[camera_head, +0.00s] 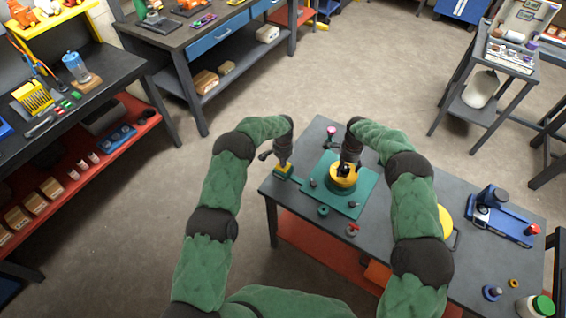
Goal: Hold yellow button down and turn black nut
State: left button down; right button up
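The teal plate (352,207) lies on the dark table, with a round yellow disc (344,185) on it. A small black part, seemingly the black nut (343,172), shows on the disc, mostly hidden by my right gripper (347,166). The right gripper points down right at it; I cannot tell whether its fingers are closed on it. A small yellow block (283,173), seemingly the yellow button, sits at the plate's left arm. My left gripper (284,162) points down onto its top and appears to touch it. Its fingers are too small to read.
Small knobs and rings stand around the plate, including a teal ring (323,211) and a red-topped part (352,229). A pink-topped part (331,131) stands behind. A yellow round thing (445,220) is partly behind my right arm. A blue fixture (500,218) stands at the right.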

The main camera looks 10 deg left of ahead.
jog(key=shift+f, duration=0.1)
jog(key=n, duration=1.5)
jog(key=shift+f, duration=0.15)
dwell(0.3)
